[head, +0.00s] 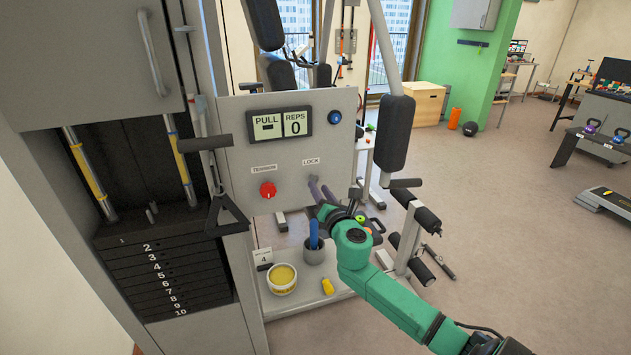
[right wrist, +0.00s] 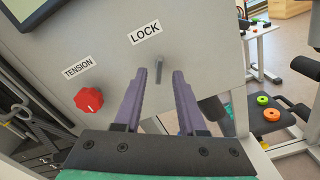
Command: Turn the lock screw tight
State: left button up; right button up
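The lock screw (right wrist: 159,66) is a small grey bar sticking out of the grey panel (right wrist: 110,50) below the LOCK label (right wrist: 145,32) in the right wrist view. My right gripper (right wrist: 159,74) is open, its two purple fingers apart, with the screw showing between the fingertips. I cannot tell if the tips reach around it or stop short. In the head view my right gripper (head: 321,187) is at the panel's lower right, under the LOCK label (head: 311,161), and I cannot make out the screw there. My left gripper is not in view.
A red tension knob (head: 267,190) sits left of the lock on the panel. Below are a yellow tub (head: 282,279), a grey cup (head: 314,254) with a blue-handled tool, and a yellow item (head: 328,287). A black triangular handle (head: 228,213) hangs left.

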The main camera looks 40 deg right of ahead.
aim_at(315, 180)
jog(key=x, duration=0.4)
grip_shut()
jog(key=shift+m, duration=0.5)
jog(key=m+b, duration=0.1)
jog(key=m, duration=0.3)
jog(key=shift+f+m, duration=0.1)
jog(key=shift+m, duration=0.3)
jog(key=m, duration=0.6)
jog(key=shift+b, duration=0.35)
